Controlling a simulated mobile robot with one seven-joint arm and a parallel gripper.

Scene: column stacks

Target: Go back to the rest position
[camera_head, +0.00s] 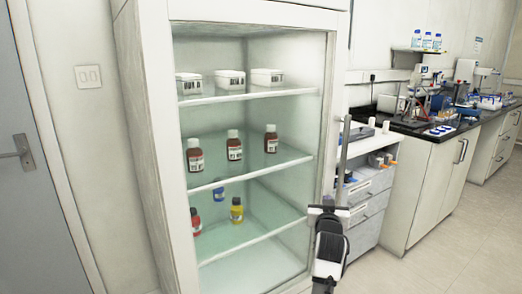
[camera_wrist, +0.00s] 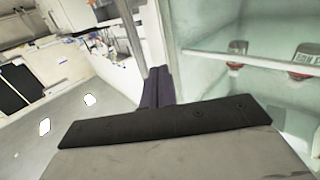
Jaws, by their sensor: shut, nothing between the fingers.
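My gripper (camera_head: 329,208) is in front of the right edge of the tall white cabinet (camera_head: 152,130), near the lower end of a grey vertical bar handle (camera_head: 344,160). In the wrist view its dark fingers (camera_wrist: 157,88) are together with nothing between them. The handle (camera_wrist: 133,35) rises just beyond the fingertips there; I cannot tell whether they touch it. Part of my arm hides the floor below.
The cabinet shelves hold white boxes (camera_head: 228,79) on top, brown bottles (camera_head: 234,145) in the middle, and coloured bottles (camera_head: 237,210) below. A drawer unit (camera_head: 370,205) and a lab bench (camera_head: 430,190) stand at right. Floor (camera_head: 440,260) is clear at lower right.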

